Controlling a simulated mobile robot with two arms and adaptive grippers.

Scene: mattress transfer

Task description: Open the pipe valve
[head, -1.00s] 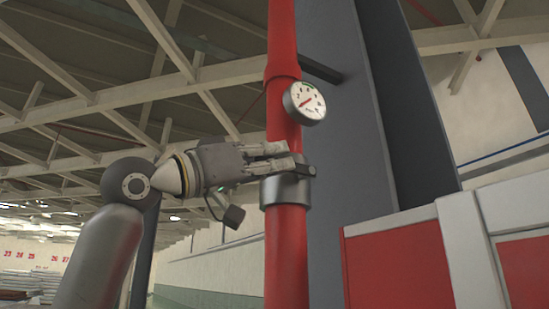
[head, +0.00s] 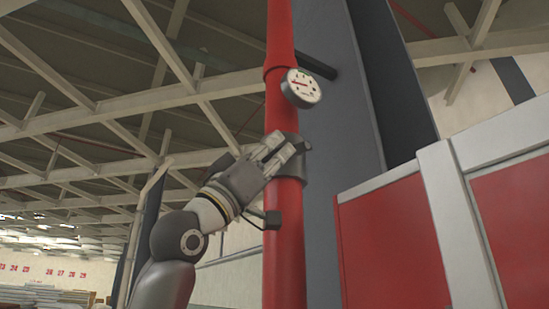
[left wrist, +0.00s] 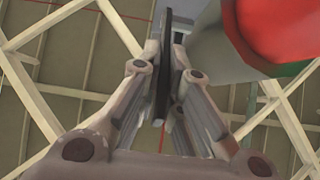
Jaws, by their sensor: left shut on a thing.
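A red vertical pipe (head: 284,230) carries a grey metal valve collar (head: 292,168). A round white gauge (head: 303,85) with a red needle is mounted higher on the pipe. My left gripper (head: 290,146) reaches up from the lower left and covers much of the collar. In the left wrist view its fingers are shut on a thin dark valve handle (left wrist: 165,60), seen edge-on. The grey collar (left wrist: 213,48) and the red pipe (left wrist: 275,28) are to the right of the handle there. My right gripper is not in view.
A grey column (head: 335,210) stands right behind the pipe, with a dark bracket (head: 318,64) near the gauge. A red and white panelled structure (head: 390,235) fills the lower right. Open room shows left of the pipe, under roof beams.

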